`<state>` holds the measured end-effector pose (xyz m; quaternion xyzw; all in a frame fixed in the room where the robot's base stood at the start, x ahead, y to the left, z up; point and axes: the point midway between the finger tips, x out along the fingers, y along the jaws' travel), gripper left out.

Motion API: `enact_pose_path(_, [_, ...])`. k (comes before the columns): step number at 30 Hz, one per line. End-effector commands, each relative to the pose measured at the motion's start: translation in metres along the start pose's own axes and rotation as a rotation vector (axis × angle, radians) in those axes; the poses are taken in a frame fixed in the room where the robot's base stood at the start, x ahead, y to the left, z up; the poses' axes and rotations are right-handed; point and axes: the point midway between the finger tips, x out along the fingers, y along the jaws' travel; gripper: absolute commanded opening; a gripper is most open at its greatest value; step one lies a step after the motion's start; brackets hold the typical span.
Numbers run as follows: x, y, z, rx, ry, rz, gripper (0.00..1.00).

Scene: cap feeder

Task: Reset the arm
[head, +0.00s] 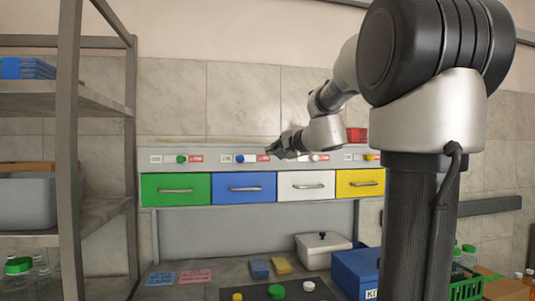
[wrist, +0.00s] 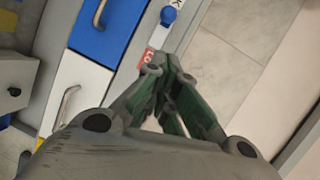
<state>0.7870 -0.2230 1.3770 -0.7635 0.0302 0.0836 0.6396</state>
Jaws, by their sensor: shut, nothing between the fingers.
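My gripper (head: 281,152) is in front of the label strip of the drawer unit, near the blue knob and the red label beside it. In the wrist view my gripper (wrist: 172,62) has its fingers together, with nothing between them. The drawer unit has a green drawer (head: 176,189), a blue drawer (head: 244,188), a white drawer (head: 306,184) and a yellow drawer (head: 360,182). All look closed. A blue knob (wrist: 168,16) shows just past the fingertips. I cannot tell whether the fingers touch the unit.
A metal shelf rack (head: 68,150) stands at the left. On the bench are a white lidded box (head: 322,250), a blue box (head: 357,270), blue and yellow sponges and a dark board with coloured caps. A green crate (head: 466,288) is at the right.

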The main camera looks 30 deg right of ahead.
Motion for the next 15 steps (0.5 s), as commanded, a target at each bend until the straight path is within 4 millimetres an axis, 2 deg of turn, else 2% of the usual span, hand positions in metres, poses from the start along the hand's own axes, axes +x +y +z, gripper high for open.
enact_pose_path(3, [-0.013,0.000,-0.001,0.001,0.002,0.000,0.00])
enact_pose_path(6, [-0.018,0.000,0.000,0.000,0.001,0.001,0.00])
enact_pose_path(15, [-0.019,0.000,0.000,0.000,0.000,0.001,0.00])
